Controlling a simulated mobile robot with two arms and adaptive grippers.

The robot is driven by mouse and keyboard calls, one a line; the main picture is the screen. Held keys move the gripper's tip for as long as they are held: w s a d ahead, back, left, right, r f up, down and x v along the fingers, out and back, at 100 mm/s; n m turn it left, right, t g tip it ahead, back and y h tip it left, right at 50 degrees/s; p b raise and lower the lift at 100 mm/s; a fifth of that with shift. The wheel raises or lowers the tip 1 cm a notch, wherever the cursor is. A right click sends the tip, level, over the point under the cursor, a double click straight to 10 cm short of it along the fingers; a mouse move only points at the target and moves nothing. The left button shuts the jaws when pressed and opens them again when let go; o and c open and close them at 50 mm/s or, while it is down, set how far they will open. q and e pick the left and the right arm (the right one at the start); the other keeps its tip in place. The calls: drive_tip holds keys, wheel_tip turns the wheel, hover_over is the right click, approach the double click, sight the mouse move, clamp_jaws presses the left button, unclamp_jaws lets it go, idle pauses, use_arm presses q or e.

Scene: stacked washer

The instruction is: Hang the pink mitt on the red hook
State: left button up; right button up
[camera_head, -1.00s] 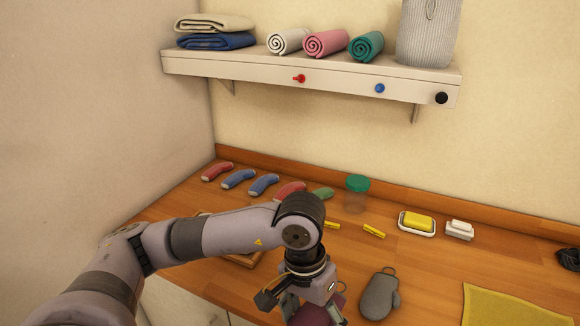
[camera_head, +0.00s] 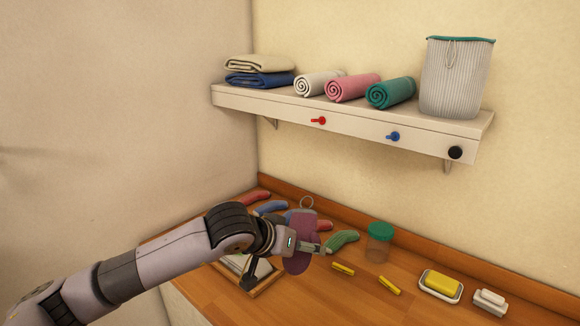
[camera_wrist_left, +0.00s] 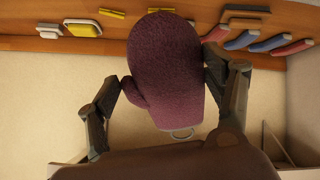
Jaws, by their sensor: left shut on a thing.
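The pink mitt (camera_head: 299,257) looks dark mauve and hangs in the air above the wooden counter, with its metal ring (camera_head: 306,202) at the top. My left gripper (camera_head: 298,246) is shut on the mitt. In the left wrist view the mitt (camera_wrist_left: 166,70) sits between the fingers of my left gripper (camera_wrist_left: 166,88), and its ring (camera_wrist_left: 182,135) points toward the palm. The red hook (camera_head: 318,120) sticks out of the shelf's front edge, up and slightly right of the mitt, well apart from it. The hook is bare. My right gripper is not in view.
The shelf (camera_head: 350,126) also has a blue hook (camera_head: 393,136) and a black one (camera_head: 455,152). Rolled towels and a basket (camera_head: 456,85) stand on it. A green-lidded jar (camera_head: 379,241), soap dish (camera_head: 440,287) and several coloured objects lie on the counter. Air below the hook is clear.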

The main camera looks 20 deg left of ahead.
sight(293, 217)
use_arm(q)
drive_tip(key=w+a+r+t, duration=0.1)
drive_tip(key=w+r, duration=0.1)
drive_tip(key=w+a+r+t, duration=0.1)
drive_tip(key=w+r, duration=0.1)
drive_tip(key=w+a+r+t+h, duration=0.1)
drive_tip(key=w+r, duration=0.1)
drive_tip(key=shift+a+r+m+t+p, duration=0.2)
drive_tip(key=shift+r+m+t+p, duration=0.1)
drive_tip(key=shift+r+p, duration=0.1)
drive_tip(key=shift+w+a+r+t+h+p, duration=0.65)
drive_tip(key=shift+w+r+t, duration=0.65)
drive_tip(key=shift+w+r, duration=1.5)
drive_tip(key=x, duration=0.8)
drive_tip(key=shift+d+m+p, duration=0.2)
drive_tip(key=shift+m+p, duration=0.1)
drive_tip(key=shift+p, duration=0.15)
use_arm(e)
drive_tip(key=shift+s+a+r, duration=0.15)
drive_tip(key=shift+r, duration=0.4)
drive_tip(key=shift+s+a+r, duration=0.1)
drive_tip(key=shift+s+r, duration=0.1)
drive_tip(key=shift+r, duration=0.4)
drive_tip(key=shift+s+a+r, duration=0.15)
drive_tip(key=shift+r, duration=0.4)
use_arm(q)
drive_tip(key=shift+w, duration=0.1)
